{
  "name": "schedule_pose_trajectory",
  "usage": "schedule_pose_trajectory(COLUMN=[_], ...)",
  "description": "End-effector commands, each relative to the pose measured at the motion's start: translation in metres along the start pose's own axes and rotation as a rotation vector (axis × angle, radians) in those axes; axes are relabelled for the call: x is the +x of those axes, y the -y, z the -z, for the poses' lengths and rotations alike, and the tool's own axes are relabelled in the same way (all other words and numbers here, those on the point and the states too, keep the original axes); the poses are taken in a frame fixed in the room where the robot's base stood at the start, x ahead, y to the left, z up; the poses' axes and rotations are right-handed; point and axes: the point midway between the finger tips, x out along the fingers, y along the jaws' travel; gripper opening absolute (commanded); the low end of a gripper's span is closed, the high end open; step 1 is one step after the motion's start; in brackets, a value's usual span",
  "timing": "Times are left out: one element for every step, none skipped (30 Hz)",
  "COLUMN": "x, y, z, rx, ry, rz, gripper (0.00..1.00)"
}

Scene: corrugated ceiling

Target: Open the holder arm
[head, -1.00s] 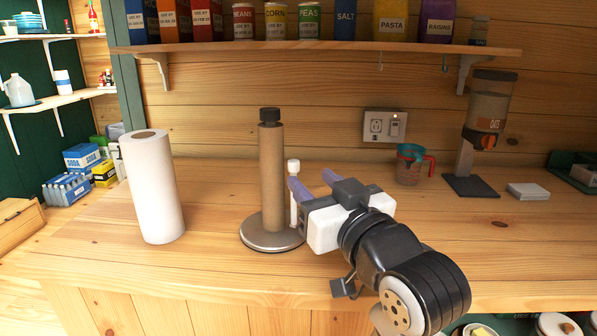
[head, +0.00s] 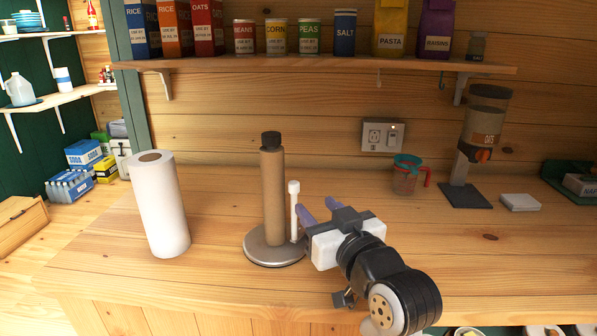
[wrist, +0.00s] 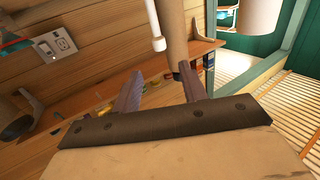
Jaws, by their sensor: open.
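The paper towel holder has a round metal base (head: 262,250) and a brown cardboard tube (head: 273,195) with a black cap upright on it. The holder arm (head: 294,212) is a thin white upright rod with a knob on top, close to the tube's right side. My gripper (head: 316,207) is open and empty, just right of the holder arm. In the wrist view, the holder arm (wrist: 154,22) shows beyond and between the two fingertips of my gripper (wrist: 161,68), with the tube (wrist: 173,35) beside it. I cannot tell whether a finger touches the rod.
A white paper roll (head: 160,208) stands on the counter left of the holder. A measuring cup (head: 405,176) and an oats dispenser (head: 484,130) stand at the back right. A shelf (head: 320,62) with boxes and cans runs above. The counter right of my gripper is clear.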

Motion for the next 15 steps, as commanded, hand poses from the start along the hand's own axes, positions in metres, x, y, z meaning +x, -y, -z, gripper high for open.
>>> schedule_pose_trajectory(x=[0.002,0.002,0.003,0.004,0.004,0.005,0.005,0.010,0.021,0.028,0.034,0.042,0.048,0.053,0.060], y=[0.000,0.000,0.001,0.001,0.001,0.001,0.001,0.002,0.003,0.002,0.003,0.002,0.002,0.002,0.002], z=[0.005,0.005,0.005,0.005,0.005,0.004,0.005,0.002,0.001,0.000,0.000,0.001,0.001,0.001,0.000], rx=[0.002,0.002,0.002,0.002,0.001,0.001,0.000,0.000,-0.001,-0.001,-0.001,-0.001,-0.002,-0.002,-0.002], ry=[0.005,0.005,0.006,0.006,0.006,0.008,0.007,0.008,0.005,0.006,0.005,0.006,0.005,0.005,0.005], rz=[0.000,-0.001,-0.002,-0.003,-0.004,-0.006,-0.007,-0.004,-0.001,-0.002,-0.001,-0.002,-0.002,-0.003,-0.003], gripper=[0.43,0.43,0.43,0.43,0.43,0.43,0.43,0.43,0.43,0.43,0.43,0.43,0.43,0.43,0.43])
